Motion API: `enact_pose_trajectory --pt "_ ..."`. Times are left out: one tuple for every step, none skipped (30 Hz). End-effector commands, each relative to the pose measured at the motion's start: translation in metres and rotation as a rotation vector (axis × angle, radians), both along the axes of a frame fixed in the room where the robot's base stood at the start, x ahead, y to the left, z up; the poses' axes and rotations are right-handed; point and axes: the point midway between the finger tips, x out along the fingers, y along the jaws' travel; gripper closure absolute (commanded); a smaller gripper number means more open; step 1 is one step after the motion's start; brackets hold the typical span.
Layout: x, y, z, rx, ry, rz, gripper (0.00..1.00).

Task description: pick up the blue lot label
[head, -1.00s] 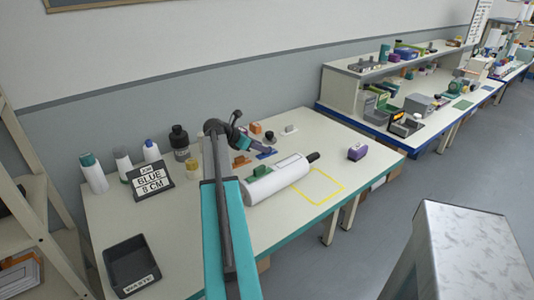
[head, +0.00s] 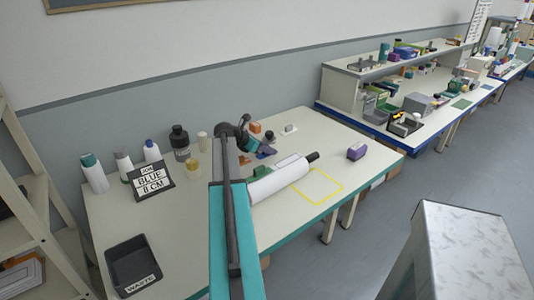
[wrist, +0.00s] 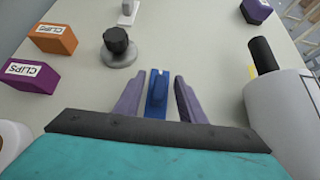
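The blue lot label (wrist: 157,92) lies on the pale tabletop in the wrist view, a narrow blue piece with a raised part along its middle. My gripper (wrist: 159,84) is open, with one grey-purple finger on each side of the label. A gap shows between the label and each finger. I cannot tell how far the fingertips are above the table. In the head view my gripper (head: 262,148) is small and dark at the back of the bench, and it largely hides the label there.
A white roll (head: 278,181) with a black end lies right of my arm. A knobbed weight (wrist: 118,46), clip boxes (wrist: 52,39) and a white item (wrist: 127,12) stand beyond the gripper. A sign (head: 151,181), bottles and a waste tray (head: 133,264) are left. A yellow outline (head: 318,187) is empty.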

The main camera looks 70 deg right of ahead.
Motion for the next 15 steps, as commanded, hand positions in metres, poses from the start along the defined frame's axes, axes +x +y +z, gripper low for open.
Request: enact_pose_trajectory --pt "0.0002 0.0001 0.0001 0.000 0.000 0.000 0.67" --pt "0.0002 0.0001 0.0001 0.000 0.000 0.000 0.72" --pt "0.0002 0.0001 0.0001 0.000 0.000 0.000 0.79" --pt "0.0002 0.0001 0.0002 0.000 0.000 0.000 0.84" --pt "0.0002 0.0001 0.0002 0.000 0.000 0.000 0.89" --pt "0.0003 0.0001 0.0002 0.000 0.000 0.000 0.95" --pt "0.0003 0.0001 0.0002 0.000 0.000 0.000 0.95" --pt "0.0003 0.0002 0.0002 0.000 0.000 0.000 0.95" --pt "0.0003 0.0002 0.0002 0.000 0.000 0.000 0.96" --pt "0.0003 0.0002 0.0002 0.000 0.000 0.000 0.96" --pt "0.0003 0.0002 0.0002 0.000 0.000 0.000 0.96" --pt "0.0004 0.0001 0.0002 0.000 0.000 0.000 0.96" --pt "0.0004 0.0001 0.0004 0.000 0.000 0.000 0.96" --pt "0.0004 0.0001 0.0006 0.000 0.000 0.000 0.96" --pt "0.0004 0.0001 0.0011 0.000 0.000 0.000 0.96"
